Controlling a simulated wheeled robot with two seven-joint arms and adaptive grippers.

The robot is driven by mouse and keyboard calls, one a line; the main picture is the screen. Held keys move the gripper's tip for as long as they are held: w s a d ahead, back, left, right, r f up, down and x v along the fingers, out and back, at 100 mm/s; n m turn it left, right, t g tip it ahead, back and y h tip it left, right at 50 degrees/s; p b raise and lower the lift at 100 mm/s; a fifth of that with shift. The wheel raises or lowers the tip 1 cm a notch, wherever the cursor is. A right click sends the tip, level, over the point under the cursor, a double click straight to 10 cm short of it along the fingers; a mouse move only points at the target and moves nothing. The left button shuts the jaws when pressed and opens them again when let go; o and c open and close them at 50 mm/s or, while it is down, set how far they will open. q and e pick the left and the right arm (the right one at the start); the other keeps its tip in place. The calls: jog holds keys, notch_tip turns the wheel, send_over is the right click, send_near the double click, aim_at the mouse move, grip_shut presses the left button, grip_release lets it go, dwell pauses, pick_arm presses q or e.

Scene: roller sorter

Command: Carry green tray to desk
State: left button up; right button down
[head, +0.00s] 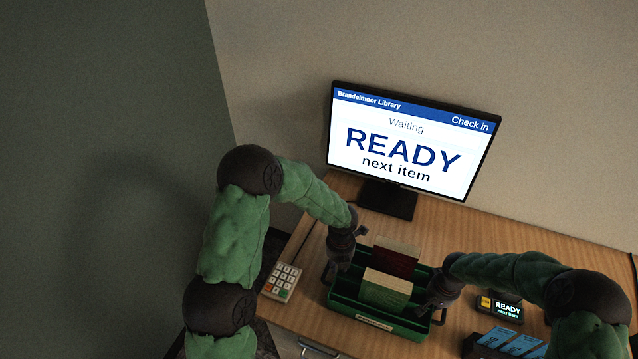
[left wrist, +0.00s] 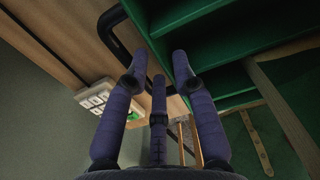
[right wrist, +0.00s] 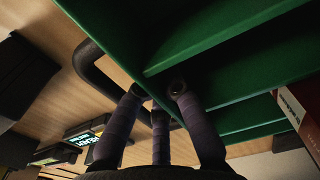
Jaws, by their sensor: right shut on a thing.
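The green tray (head: 345,312) is on the wooden desk in front of the monitor; whether its base touches the desktop is hard to tell. It has slots, a front label and a dark handle at each end. A dark red book (head: 396,262) and a green book (head: 384,291) stand in it. My right gripper (head: 434,300) is shut on the tray's right handle (right wrist: 90,68). My left gripper (head: 340,262) is at the left end; in the left wrist view its fingers (left wrist: 157,82) are spread beside the left handle (left wrist: 108,25), not visibly closed on it.
A keypad (head: 282,281) lies left of the tray near the desk's edge. A small READY display (head: 505,308) and a dark holder with blue cards (head: 500,343) are at the right. The monitor (head: 412,145) stands behind. Bare desk (head: 470,225) shows at the back right.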

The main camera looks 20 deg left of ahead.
pick_arm(q)
notch_tip(320, 180, up, 8)
jog(key=shift+r, duration=0.25)
pick_arm(e)
jog(key=shift+w+r, duration=0.1)
dwell(1.0)
dwell(0.4)
pick_arm(q)
jog(key=a+r, duration=0.5)
jog(key=a, duration=0.4)
dwell(0.7)
pick_arm(e)
jog(key=c, duration=1.5)
grip_release()
notch_tip(320, 180, up, 14)
dwell(1.0)
